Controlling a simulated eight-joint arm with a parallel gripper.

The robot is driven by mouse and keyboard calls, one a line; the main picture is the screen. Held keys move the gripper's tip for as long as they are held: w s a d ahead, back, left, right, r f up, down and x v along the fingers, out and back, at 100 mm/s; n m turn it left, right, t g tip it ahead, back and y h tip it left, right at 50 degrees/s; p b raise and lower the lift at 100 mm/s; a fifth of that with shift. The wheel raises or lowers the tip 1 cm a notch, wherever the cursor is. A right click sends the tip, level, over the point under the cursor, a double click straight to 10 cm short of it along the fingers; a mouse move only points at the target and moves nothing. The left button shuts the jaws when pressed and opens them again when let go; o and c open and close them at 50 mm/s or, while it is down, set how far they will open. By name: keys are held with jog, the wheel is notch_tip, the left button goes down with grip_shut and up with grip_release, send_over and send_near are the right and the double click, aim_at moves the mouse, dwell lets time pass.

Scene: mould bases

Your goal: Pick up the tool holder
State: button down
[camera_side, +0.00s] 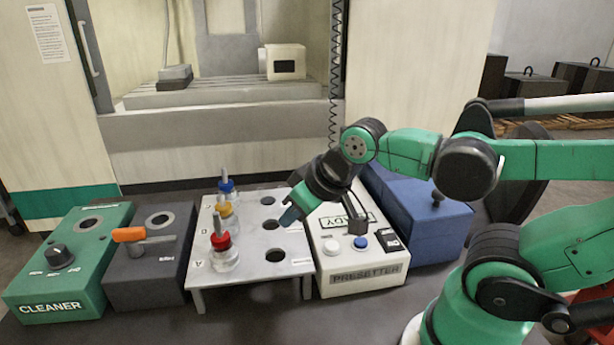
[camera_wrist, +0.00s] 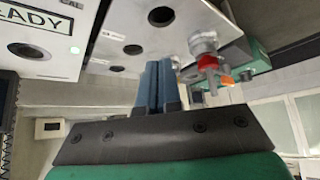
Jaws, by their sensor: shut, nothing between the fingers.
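Several tool holders stand upright in the left row of the grey rack (camera_side: 248,238): one with a red ring (camera_side: 220,241) at the front, one with a yellow ring (camera_side: 224,209) behind it, and one with a blue ring (camera_side: 227,186) at the back. My gripper (camera_side: 288,218) is shut and empty above the right side of the rack, right of the holders and apart from them. In the wrist view my closed blue fingers (camera_wrist: 159,66) show in front of the rack (camera_wrist: 150,30), with the red-ringed holder (camera_wrist: 207,62) to their right.
The rack's right row has empty holes (camera_side: 275,255). The white presetter (camera_side: 355,275) and a blue box (camera_side: 420,215) stand to the right. A dark box with an orange lever (camera_side: 130,235) and the green cleaner (camera_side: 70,265) stand left. A machine enclosure (camera_side: 220,115) is behind.

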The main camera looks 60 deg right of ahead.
jog(key=c, duration=0.8)
grip_release()
jog(key=shift+o, duration=0.2)
notch_tip(320, 180, up, 5)
jog(key=m+g+y, duration=0.2)
jog(key=m+y, duration=1)
jog(key=m, duration=1.1)
send_over(224, 255)
jog(key=d, duration=0.4)
notch_tip(224, 255, down, 4)
jog(key=shift+d+f, duration=0.1)
jog(key=shift+f, duration=0.2)
jog(key=shift+x, duration=2.8)
